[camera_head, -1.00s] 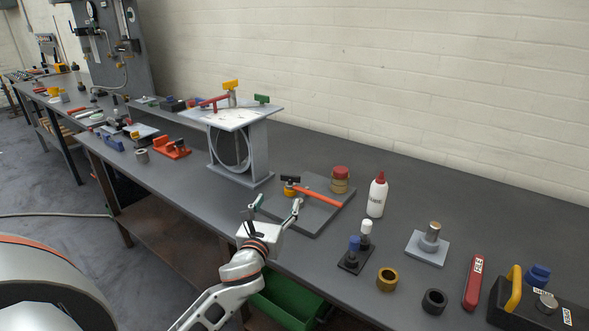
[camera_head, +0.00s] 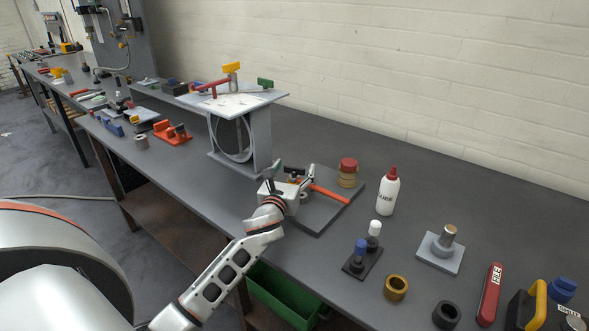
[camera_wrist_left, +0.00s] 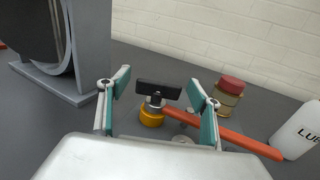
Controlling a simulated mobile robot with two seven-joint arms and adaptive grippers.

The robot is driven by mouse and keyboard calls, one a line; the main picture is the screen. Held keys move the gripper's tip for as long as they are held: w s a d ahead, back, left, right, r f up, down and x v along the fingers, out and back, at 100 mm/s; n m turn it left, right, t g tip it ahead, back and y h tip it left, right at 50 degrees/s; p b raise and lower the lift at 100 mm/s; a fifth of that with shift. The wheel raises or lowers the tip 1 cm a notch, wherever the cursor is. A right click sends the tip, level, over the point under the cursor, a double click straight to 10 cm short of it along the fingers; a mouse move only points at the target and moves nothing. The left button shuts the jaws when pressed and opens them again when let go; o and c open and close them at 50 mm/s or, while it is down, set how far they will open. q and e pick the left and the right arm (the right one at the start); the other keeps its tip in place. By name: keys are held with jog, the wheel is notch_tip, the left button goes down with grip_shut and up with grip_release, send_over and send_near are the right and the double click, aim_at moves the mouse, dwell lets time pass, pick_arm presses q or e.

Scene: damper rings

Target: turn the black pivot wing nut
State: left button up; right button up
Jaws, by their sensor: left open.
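The black pivot wing nut (camera_wrist_left: 158,89) stands on a metal stem above a yellow-orange round base (camera_wrist_left: 152,116). An orange-red lever (camera_wrist_left: 228,134) runs from this pivot toward the right. In the head view the lever (camera_head: 330,193) lies over a grey plate (camera_head: 318,222), and the wing nut is partly hidden by my gripper. My left gripper (camera_head: 292,172) is open, at the plate's near left side. In the left wrist view its two fingers (camera_wrist_left: 160,88) stand apart on either side of the wing nut, which appears farther off between them. I see no contact. My right gripper is not in view.
A grey stand (camera_head: 262,140) with a round opening rises just left of the plate. A red-lidded jar (camera_head: 347,173) and a white bottle (camera_head: 387,192) stand behind and to the right. A black block with two capped posts (camera_head: 362,262) sits nearer the front edge.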

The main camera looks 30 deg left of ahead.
pick_arm(q)
jog(key=shift+w+a, duration=0.1)
jog(key=shift+w, duration=0.2)
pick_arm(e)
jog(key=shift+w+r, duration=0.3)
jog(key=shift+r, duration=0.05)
pick_arm(q)
jog(key=c, duration=1.1)
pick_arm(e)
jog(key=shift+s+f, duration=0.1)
